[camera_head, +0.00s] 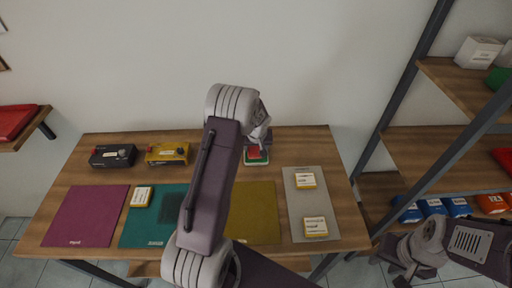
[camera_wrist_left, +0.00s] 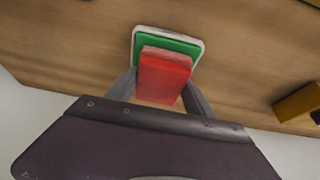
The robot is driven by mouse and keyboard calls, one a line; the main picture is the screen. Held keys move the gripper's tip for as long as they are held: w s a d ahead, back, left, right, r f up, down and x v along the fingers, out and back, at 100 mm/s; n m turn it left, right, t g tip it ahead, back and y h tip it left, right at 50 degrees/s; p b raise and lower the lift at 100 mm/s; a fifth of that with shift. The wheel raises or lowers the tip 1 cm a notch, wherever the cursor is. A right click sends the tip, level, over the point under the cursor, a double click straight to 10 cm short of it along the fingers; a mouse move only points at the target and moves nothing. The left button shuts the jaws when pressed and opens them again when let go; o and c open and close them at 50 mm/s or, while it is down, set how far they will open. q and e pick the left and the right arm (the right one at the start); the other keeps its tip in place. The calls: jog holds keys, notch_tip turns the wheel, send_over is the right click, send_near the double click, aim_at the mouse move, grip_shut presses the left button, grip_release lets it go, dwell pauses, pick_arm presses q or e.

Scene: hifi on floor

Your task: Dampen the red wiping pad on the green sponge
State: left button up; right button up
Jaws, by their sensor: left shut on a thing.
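The red wiping pad (camera_wrist_left: 164,78) is held between the two fingers of my left gripper (camera_wrist_left: 162,88) in the left wrist view. The green sponge (camera_wrist_left: 183,45) lies in a white tray (camera_wrist_left: 199,58) just beyond it, and the pad covers part of the sponge. In the head view the pad (camera_head: 254,152) shows over the sponge (camera_head: 257,162) at the table's back. I cannot tell whether they touch. My left gripper (camera_head: 256,143) is partly hidden by its wrist. My right gripper (camera_head: 398,268) hangs empty at the lower right, off the table; its jaw opening is unclear.
A black box (camera_head: 113,156) and a yellow box (camera_head: 167,154) stand at the back left. Purple (camera_head: 85,216), teal (camera_head: 150,225), olive (camera_head: 258,215) and grey (camera_head: 310,205) mats lie in front, with several small yellow-white boxes. A shelf rack (camera_head: 440,150) stands right.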

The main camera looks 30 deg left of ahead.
aim_at(256, 147)
pick_arm(q)
jog(key=shift+s+f+b, duration=0.1)
jog(key=shift+f+b, duration=0.3)
jog(key=shift+b, duration=0.15)
dwell(1.4)
notch_tip(256, 147, up, 7)
jog(key=p, duration=0.5)
jog(key=shift+r, duration=0.1)
dwell(0.7)
